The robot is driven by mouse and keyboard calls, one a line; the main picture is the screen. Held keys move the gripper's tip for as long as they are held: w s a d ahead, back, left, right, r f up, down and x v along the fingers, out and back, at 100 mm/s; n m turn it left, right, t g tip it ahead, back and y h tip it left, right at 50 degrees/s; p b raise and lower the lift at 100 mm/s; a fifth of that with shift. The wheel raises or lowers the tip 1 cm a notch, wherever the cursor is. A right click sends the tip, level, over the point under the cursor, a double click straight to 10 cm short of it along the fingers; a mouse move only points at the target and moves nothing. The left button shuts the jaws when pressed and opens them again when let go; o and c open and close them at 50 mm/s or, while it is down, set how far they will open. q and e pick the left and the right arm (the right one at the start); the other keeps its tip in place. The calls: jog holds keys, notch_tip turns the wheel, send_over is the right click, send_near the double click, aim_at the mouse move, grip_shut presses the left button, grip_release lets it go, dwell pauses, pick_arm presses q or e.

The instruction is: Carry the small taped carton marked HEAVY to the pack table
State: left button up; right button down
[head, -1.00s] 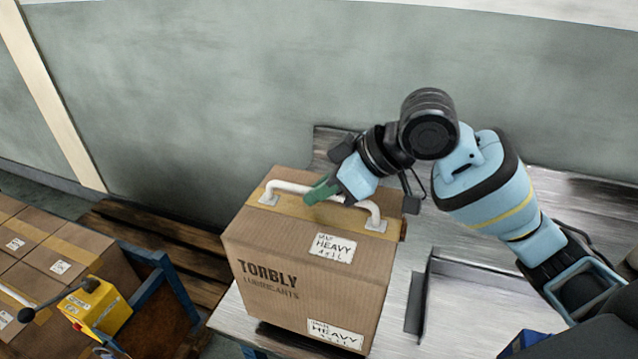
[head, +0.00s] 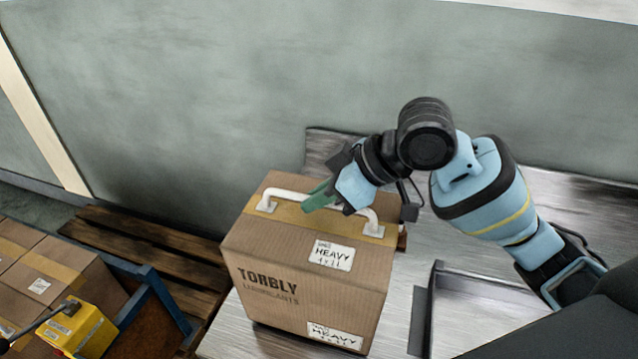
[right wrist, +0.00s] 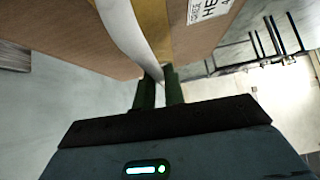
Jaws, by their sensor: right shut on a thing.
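The small taped carton (head: 305,275) is brown, with tape across its top, HEAVY labels and the words TORBLY LUBRICANTS. It is upright over the left end of the grey metal table (head: 405,285). I cannot tell whether its base touches the table. My right gripper (head: 318,197) is shut on the carton's white handle (head: 288,194) from above. The right wrist view shows the green fingers (right wrist: 158,90) closed around the handle strap (right wrist: 128,35), with the carton (right wrist: 70,30) beyond them. My left gripper is not in view.
A metal tray-like fixture (head: 432,310) stands on the table right of the carton. Wooden pallets (head: 150,240) lie on the floor at left. More cartons (head: 65,265), a yellow box with a lever (head: 80,330) and a blue frame (head: 165,300) are at lower left. A grey wall stands behind.

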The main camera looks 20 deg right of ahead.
aim_at(371, 211)
jog(key=shift+w+f, duration=0.3)
jog(key=shift+w, duration=0.05)
jog(key=shift+f, duration=0.2)
jog(key=c, duration=1.9)
grip_release()
jog(key=shift+s+f, duration=0.2)
jog(key=shift+f, duration=0.35)
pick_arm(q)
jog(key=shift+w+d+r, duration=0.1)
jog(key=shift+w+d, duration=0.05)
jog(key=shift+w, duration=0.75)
pick_arm(e)
jog(key=o, duration=0.4)
jog(key=shift+d+r, duration=0.1)
jog(key=shift+s+d+r, duration=0.15)
jog(key=shift+d+r, duration=0.05)
jog(key=shift+r, duration=0.05)
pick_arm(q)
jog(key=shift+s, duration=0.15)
pick_arm(e)
jog(key=v, duration=1.1)
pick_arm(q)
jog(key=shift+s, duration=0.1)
pick_arm(e)
jog(key=shift+s, duration=0.1)
